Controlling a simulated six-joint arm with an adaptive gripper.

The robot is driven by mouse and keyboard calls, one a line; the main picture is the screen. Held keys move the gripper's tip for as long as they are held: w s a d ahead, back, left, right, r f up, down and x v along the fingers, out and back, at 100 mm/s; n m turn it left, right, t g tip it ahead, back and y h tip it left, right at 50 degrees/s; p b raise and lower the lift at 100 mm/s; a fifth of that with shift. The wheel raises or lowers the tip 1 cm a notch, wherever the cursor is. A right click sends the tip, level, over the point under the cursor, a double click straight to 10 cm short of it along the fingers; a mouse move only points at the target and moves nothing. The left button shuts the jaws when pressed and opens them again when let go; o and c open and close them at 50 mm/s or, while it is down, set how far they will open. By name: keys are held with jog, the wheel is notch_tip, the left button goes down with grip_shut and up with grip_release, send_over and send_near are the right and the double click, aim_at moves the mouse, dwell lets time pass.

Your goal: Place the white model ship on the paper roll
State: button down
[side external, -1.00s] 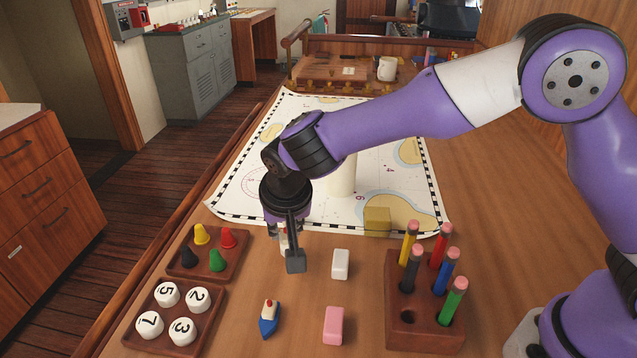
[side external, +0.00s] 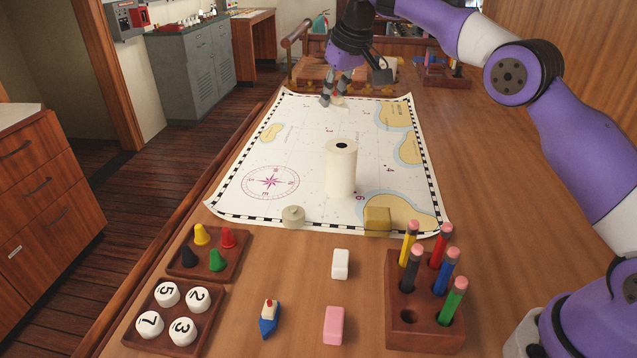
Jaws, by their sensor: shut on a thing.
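My gripper (side external: 335,92) is over the far end of the chart, its dark fingers pointing down. It is shut on the white model ship, which is mostly hidden; only a small pale patch shows by the fingertips. The paper roll (side external: 341,172) stands upright on the chart, a cream cylinder with a dark hole in its top. My gripper is well behind the roll and apart from it. Nothing rests on the roll's top.
A round pale weight (side external: 293,216) and a brass block (side external: 377,220) lie on the chart's near edge. Nearer stand a pencil block (side external: 424,325), white eraser (side external: 340,264), pink eraser (side external: 334,325), blue-hulled boat (side external: 268,322) and two trays of pieces. The table right of the chart is clear.

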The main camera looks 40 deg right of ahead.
aim_at(336, 143)
jog(key=shift+d+r, duration=0.1)
jog(key=shift+d, duration=0.4)
jog(key=shift+f, duration=3.95)
jog(key=shift+f, duration=0.15)
jog(key=c, duration=0.7)
grip_release()
jog(key=v, duration=0.8)
